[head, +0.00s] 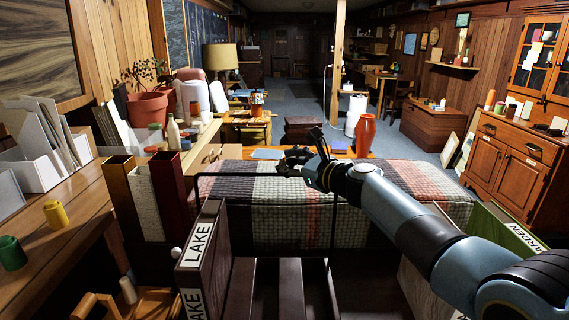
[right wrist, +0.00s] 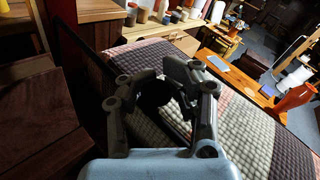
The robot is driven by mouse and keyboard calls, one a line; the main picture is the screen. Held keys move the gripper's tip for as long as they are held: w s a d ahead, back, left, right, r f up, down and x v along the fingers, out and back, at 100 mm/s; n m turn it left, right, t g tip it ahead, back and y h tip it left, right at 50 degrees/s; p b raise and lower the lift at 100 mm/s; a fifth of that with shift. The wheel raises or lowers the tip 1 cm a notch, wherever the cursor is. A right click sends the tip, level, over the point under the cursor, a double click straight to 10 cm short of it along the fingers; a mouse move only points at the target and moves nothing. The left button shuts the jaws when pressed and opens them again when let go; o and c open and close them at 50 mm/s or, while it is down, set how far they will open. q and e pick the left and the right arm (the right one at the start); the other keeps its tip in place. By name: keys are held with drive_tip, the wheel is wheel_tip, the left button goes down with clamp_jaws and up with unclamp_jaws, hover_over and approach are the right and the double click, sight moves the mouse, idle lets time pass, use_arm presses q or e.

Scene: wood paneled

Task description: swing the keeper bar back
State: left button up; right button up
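The keeper bar (head: 240,175) is a thin black bent bar. Its crosspiece spans above the slotted rack, in front of the quilted cloth, and a leg drops at each end. My right gripper (head: 291,160) is at the crosspiece, right of its middle, and hides part of it. In the right wrist view the fingers of my right gripper (right wrist: 166,84) curve inward and their tips are near each other. A dark line running to the left finger looks like the bar. I cannot tell whether the fingers grip it. My left gripper is not in view.
The rack's left end panel (head: 201,245) reads LAKE; a green panel (head: 505,232) is at right. Tall narrow boxes (head: 170,190) stand close left of the bar. A checked quilt (head: 265,215) lies behind it. An orange vase (head: 365,134) stands farther back.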

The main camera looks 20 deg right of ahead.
drive_tip(key=o, duration=0.4)
drive_tip(key=shift+d+r, duration=0.35)
drive_tip(key=shift+d, duration=0.3)
drive_tip(key=o, duration=0.4)
drive_tip(key=shift+s, duration=0.1)
drive_tip(key=shift+s+f, duration=0.1)
drive_tip(key=shift+f, duration=0.05)
drive_tip(key=shift+a, duration=0.1)
drive_tip(key=shift+s+f, duration=0.1)
drive_tip(key=shift+s, duration=0.45)
drive_tip(key=v, duration=1.1)
